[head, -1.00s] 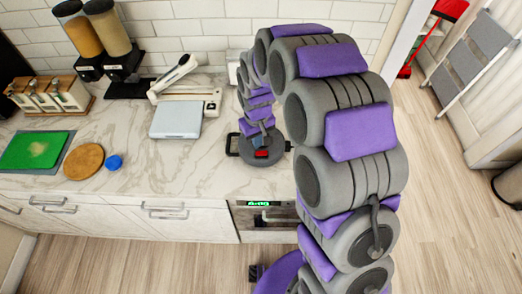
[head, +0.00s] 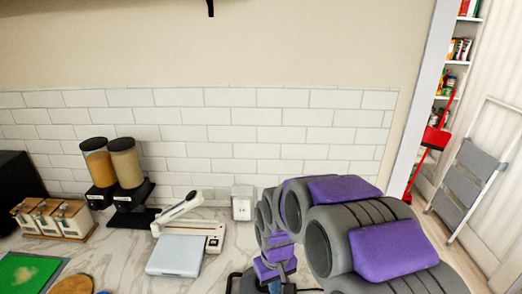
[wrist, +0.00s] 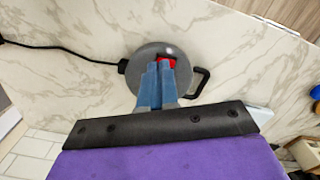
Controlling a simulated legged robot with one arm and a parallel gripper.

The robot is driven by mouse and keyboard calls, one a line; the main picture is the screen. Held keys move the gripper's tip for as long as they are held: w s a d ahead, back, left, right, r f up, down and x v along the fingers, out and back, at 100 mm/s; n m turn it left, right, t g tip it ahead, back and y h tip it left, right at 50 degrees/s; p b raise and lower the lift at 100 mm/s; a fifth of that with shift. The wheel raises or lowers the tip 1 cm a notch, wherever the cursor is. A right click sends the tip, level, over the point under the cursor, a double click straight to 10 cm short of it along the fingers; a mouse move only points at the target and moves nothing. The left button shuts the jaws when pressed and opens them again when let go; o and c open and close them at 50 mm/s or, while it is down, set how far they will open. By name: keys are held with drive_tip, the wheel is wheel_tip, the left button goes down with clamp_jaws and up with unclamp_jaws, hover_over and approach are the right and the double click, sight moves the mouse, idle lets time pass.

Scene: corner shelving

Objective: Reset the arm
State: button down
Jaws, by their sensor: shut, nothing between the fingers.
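My arm, grey with purple pads, rises at the lower right of the head view and bends down over the counter. In the wrist view my gripper (wrist: 159,68) has two blue fingers, close together and empty. They overlap a round grey appliance (wrist: 145,53) with a red part, a black side handle and a black cord. I cannot tell the gap between fingertips and appliance. In the head view the appliance is mostly cut off at the bottom edge behind my arm.
The marble counter (head: 125,255) holds a white scale-like device (head: 178,255), two dispensers (head: 127,160), a wooden jar rack (head: 55,218) and a green board (head: 28,270). A tiled wall (head: 230,130) stands behind. A folded step stool (head: 475,180) and red dustpan (head: 435,138) are at right.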

drive_tip(key=s+d+r+m+b, duration=0.1)
drive_tip(key=s+d, duration=0.4)
drive_tip(key=s, duration=0.9)
drive_tip(key=s+d+r+m+g+b, duration=0.1)
drive_tip(key=s+d+r+m, duration=0.2)
drive_tip(key=s, duration=1)
wheel_tip(320, 180, up, 3)
drive_tip(key=shift+s+d+m, duration=0.3)
drive_tip(key=shift+s+d, duration=0.05)
drive_tip(key=shift+d, duration=0.9)
